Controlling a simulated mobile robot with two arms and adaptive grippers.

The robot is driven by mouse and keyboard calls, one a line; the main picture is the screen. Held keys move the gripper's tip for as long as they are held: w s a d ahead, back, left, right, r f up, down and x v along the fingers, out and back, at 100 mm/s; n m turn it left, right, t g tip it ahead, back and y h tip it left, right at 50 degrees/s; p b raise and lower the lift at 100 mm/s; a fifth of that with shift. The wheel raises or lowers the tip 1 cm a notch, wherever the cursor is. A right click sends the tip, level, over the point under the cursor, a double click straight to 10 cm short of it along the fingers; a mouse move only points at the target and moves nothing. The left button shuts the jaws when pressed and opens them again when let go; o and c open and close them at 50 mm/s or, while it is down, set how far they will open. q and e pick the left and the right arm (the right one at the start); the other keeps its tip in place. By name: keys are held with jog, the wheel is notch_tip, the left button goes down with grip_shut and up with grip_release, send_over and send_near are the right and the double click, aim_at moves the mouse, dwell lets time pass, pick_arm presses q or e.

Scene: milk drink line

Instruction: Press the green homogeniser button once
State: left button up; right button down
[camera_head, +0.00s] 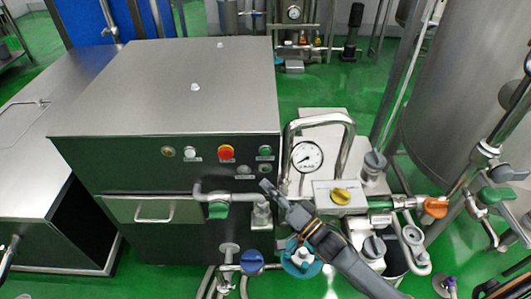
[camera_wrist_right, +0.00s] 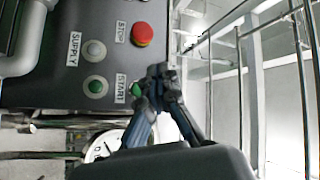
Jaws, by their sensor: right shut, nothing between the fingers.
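The green START button (camera_head: 265,150) is at the right end of the top row on the dark front panel of the homogeniser (camera_head: 170,100). In the right wrist view the green button (camera_wrist_right: 136,89) shows beside the fingertips, partly hidden by them. My right gripper (camera_head: 266,187) is shut and empty, in front of the panel and just below the buttons in the head view. Its fingertips (camera_wrist_right: 160,72) meet close to the button; I cannot tell whether they touch it. My left gripper is not in view.
The red STOP button (camera_head: 225,153) is left of the green one. The SUPPLY lamp (camera_head: 243,169) sits below. A bent steel pipe handle (camera_head: 318,120) and pressure gauge (camera_head: 306,157) stand right of the panel. A pipe with a green valve handle (camera_head: 218,210) runs below.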

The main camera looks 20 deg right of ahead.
jog(key=shift+w, duration=0.15)
jog(key=b, duration=0.4)
send_near(265, 152)
jog(key=w+a+r, duration=0.1)
jog(key=w+a, duration=0.3)
jog(key=shift+w+a+r, duration=0.15)
jog(key=shift+a, duration=0.2)
jog(key=shift+w, duration=0.15)
dwell(0.7)
jog(key=shift+w+d+b, duration=0.1)
jog(key=shift+w+b, duration=0.2)
jog(key=shift+b, duration=0.05)
jog(key=shift+w+d, duration=0.15)
jog(key=shift+w, duration=0.25)
dwell(0.6)
jog(key=shift+s+r, duration=0.1)
jog(key=shift+s+a+p, duration=0.25)
jog(key=shift+s+p, duration=0.15)
jog(key=shift+s, duration=0.35)
